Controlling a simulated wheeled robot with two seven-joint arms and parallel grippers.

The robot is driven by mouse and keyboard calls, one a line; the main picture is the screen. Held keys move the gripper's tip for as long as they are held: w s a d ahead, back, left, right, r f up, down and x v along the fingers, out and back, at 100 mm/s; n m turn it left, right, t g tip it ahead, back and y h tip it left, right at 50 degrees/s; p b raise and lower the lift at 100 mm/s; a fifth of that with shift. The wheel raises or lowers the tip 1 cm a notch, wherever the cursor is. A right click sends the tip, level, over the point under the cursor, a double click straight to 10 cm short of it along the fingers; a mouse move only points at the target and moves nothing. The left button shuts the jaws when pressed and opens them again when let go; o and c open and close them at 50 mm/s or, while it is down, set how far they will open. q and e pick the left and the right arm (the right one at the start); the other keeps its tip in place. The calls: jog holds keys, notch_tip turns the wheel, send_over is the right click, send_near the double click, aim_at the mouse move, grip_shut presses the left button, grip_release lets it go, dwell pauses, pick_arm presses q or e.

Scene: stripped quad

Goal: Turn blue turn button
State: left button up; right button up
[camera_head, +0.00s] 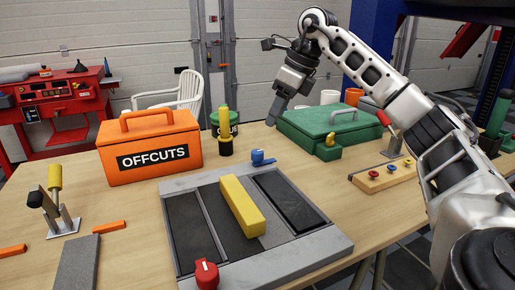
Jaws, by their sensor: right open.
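The blue turn button (261,159) sits at the back edge of the grey panel (331,241), with its handle pointing up and to the side. A red turn button (206,275) sits at the panel's front left. A yellow block (242,206) lies across the panel's middle. My right gripper (275,117) is open and empty, pointing down in the air above and slightly right of the blue button, apart from it. Its fingers are seen nearly side-on. My left gripper is not in view.
An orange OFFCUTS box (150,148) stands left of the panel. A green case (318,126) lies behind it to the right. A yellow-topped post (225,130) stands near a green can (215,122). A wooden board with small knobs (383,177) lies at right, near my right arm.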

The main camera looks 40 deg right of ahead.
aim_at(258, 151)
jog(key=x, duration=1.1)
jog(key=shift+w+b, duration=0.1)
jog(key=shift+b, duration=0.3)
jog(key=c, duration=1)
